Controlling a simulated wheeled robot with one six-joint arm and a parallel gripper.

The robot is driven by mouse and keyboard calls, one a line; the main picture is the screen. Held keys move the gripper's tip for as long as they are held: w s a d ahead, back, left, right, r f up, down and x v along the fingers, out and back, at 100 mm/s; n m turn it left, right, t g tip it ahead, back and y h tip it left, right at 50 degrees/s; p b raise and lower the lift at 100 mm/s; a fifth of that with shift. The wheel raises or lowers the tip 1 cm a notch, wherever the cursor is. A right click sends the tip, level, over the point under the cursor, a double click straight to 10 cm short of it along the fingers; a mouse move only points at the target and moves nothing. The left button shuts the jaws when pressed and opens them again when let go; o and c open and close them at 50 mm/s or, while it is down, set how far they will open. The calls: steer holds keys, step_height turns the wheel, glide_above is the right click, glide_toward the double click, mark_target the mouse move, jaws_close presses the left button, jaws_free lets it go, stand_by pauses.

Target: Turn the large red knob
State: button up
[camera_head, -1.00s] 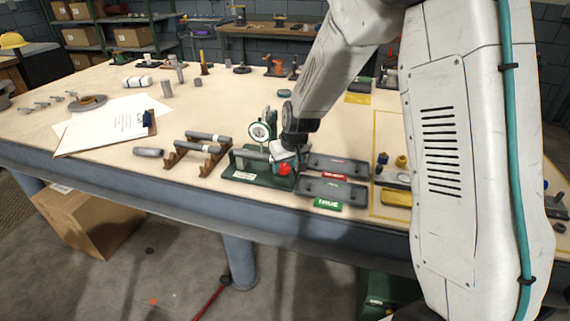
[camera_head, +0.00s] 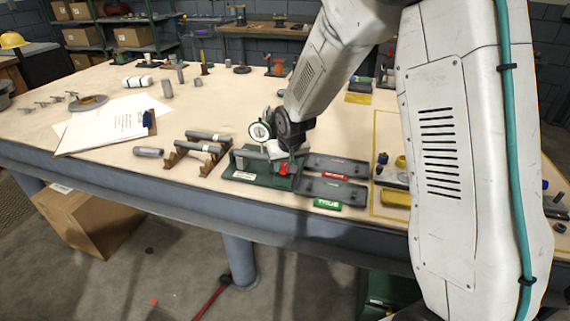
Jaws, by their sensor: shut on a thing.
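The large red knob (camera_head: 284,169) is on the front right of a green fixture (camera_head: 247,178) near the table's front edge. A round dial gauge (camera_head: 259,132) stands at the back of the fixture, and a grey cylinder (camera_head: 251,154) lies across it. My gripper (camera_head: 285,159) reaches down from the upper right and is shut at the red knob, which it partly covers. The fingertips are small and partly hidden by the wrist.
Two dark trays with red and green labels (camera_head: 333,191) lie right of the fixture. Grey cylinders rest on a brown rack (camera_head: 180,154) to its left. A clipboard (camera_head: 104,133) lies farther left. A yellow-outlined area with small parts is at right.

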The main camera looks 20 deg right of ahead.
steer(key=shift+a+m+g+h, duration=0.15)
steer(key=shift+m+h, duration=0.4)
steer(key=shift+m, duration=0.9)
steer(key=shift+m+g+h, duration=0.25)
steer(key=shift+m+h, duration=0.3)
steer(key=shift+m, duration=0.9)
steer(key=o, duration=0.7)
steer(key=v, duration=0.7)
steer(key=shift+s+a+r, duration=0.1)
steer(key=shift+a+r, duration=0.05)
steer(key=shift+r, duration=0.2)
